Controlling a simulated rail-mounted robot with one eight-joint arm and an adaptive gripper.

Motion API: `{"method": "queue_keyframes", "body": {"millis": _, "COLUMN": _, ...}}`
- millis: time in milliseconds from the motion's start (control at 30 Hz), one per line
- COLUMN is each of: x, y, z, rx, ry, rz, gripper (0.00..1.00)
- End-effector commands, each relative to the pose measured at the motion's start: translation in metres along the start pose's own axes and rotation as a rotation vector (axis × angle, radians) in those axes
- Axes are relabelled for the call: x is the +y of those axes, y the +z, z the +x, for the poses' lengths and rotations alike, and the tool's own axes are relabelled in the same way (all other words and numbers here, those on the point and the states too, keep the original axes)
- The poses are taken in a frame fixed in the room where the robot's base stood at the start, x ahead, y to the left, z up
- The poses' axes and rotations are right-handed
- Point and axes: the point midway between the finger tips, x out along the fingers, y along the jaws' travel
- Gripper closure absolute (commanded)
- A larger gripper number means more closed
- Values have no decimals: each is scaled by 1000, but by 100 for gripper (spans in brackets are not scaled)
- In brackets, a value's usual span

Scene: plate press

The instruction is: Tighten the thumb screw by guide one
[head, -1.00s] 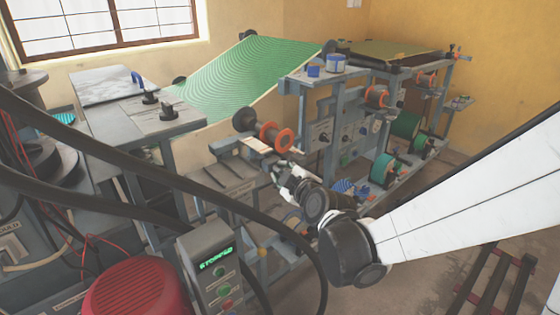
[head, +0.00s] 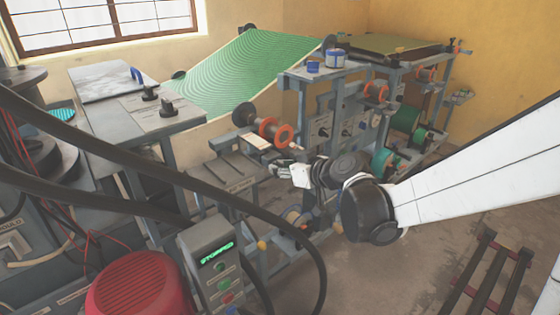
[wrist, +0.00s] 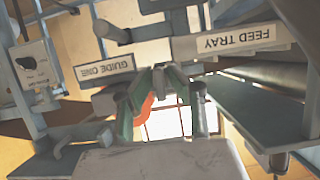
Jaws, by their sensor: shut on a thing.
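My gripper (wrist: 160,80) points at the press frame in the wrist view, just right of the GUIDE ONE label (wrist: 104,68), which appears upside down. Its fingers are closed in around a small grey piece (wrist: 159,77), which looks like the thumb screw; the fingertips hide much of it. In the head view my gripper (head: 278,170) is at the near side of the press, below the orange-rimmed roller (head: 284,135). The screw cannot be made out there.
The FEED TRAY label (wrist: 231,41) and grey bars lie close on the right in the wrist view. Floor at the right is partly clear.

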Motion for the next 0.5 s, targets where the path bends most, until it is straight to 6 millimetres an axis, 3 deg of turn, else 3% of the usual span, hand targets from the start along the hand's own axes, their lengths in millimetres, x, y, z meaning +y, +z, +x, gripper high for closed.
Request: {"method": "queue_keyframes", "body": {"millis": 500, "x": 2, "y": 2, "z": 0, "rx": 0, "ry": -186, "rz": 454, "gripper": 100}}
